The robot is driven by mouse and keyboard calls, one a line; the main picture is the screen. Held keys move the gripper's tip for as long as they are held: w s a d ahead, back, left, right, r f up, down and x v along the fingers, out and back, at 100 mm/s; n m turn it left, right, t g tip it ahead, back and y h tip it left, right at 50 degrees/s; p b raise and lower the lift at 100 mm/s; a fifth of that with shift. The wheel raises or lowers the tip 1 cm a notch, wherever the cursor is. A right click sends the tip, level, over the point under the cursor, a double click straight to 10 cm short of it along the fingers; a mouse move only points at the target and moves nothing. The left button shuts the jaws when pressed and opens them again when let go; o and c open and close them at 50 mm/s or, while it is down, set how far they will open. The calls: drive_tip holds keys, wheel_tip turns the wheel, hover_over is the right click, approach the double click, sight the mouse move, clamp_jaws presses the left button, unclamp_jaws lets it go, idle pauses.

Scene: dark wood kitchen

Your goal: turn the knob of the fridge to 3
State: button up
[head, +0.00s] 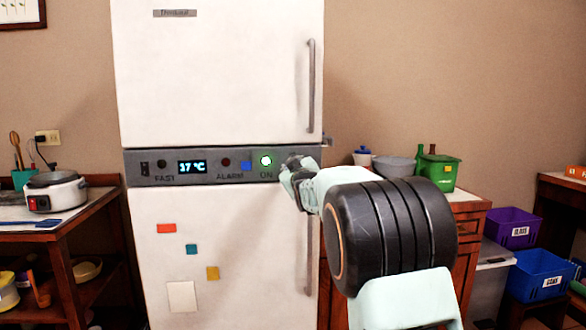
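The white fridge (222,80) stands upright in the head view, with an upper and a lower door, both closed. A grey control panel (216,174) runs between the doors. It carries a display (192,167) reading 17 °C, the labels FAST, ALARM and ON, and a lit green light (266,161). My gripper (296,166) is at the right end of the panel, seen from behind along my arm. The knob cannot be made out; that end of the panel is largely covered by my gripper. Whether my fingers are open or shut, or touch anything, I cannot tell.
Vertical handles (311,85) run along the right side of both doors. A wooden table (75,228) with a rice cooker (56,191) stands left. A counter with a green container (437,171) stands right, beyond it purple (512,230) and blue bins (541,274).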

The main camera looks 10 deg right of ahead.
idle(0.5)
drive_tip(key=o, duration=1.1)
drive_tip(key=shift+s, duration=0.1)
drive_tip(key=s, duration=1.2)
drive_tip(key=shift+w, duration=0.1)
